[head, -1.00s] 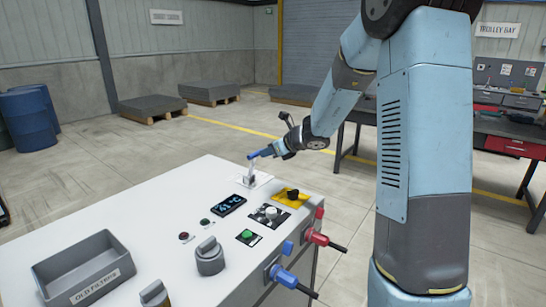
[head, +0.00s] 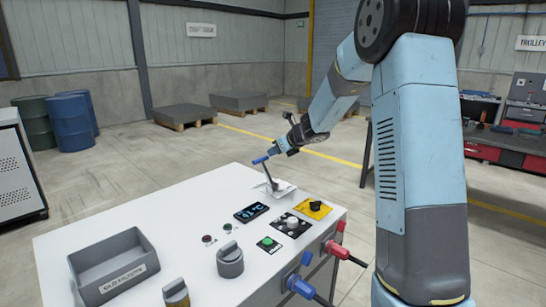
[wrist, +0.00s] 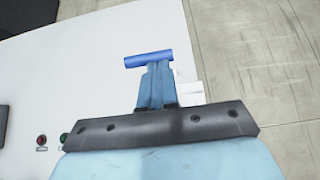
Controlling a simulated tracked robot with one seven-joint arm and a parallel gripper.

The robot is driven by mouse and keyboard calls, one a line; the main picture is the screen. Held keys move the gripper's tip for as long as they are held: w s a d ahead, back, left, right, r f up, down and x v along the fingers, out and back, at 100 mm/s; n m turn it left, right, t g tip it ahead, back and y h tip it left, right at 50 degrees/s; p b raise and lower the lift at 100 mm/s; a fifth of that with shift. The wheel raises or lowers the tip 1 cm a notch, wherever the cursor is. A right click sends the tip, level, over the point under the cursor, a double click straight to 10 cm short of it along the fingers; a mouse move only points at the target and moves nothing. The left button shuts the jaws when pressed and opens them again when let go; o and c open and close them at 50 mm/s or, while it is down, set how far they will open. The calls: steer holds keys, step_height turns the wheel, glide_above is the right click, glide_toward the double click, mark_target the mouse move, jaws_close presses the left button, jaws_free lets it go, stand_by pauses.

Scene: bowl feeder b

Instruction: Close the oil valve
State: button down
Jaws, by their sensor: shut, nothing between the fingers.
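A lever (head: 269,177) with a blue crossbar handle (head: 260,160) stands on a white base plate (head: 284,190) at the far end of the white panel. It leans to the left. No label naming it as the oil valve is readable. My gripper (head: 272,152) is shut at the handle, its tips against or very near the handle's right end. In the wrist view the blue handle (wrist: 149,59) lies across the tips of my gripper (wrist: 155,70). I cannot tell whether they touch. The lever's lower part is hidden there.
The panel top (head: 190,205) also carries a display (head: 252,212), a green button (head: 267,242), a black rotary switch on yellow (head: 315,206), a grey knob (head: 230,262) and a grey bin (head: 113,266). Red (head: 337,250) and blue (head: 301,286) handles stick out from its right side.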

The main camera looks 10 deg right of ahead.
steer(key=shift+w+a+f, duration=0.3)
steer(key=shift+w+a, duration=0.45)
steer(key=shift+w, duration=0.2)
steer(key=shift+w+a+f, duration=0.25)
steer(key=shift+w+a, duration=0.45)
steer(key=shift+w, duration=0.25)
step_height(320, 180, up, 3)
steer(key=s+d, duration=0.2)
step_height(320, 180, up, 10)
glide_above(266, 159)
steer(key=s+d, duration=0.1)
steer(key=s, duration=0.1)
steer(key=shift+f, duration=0.1)
steer(key=shift+d, duration=0.1)
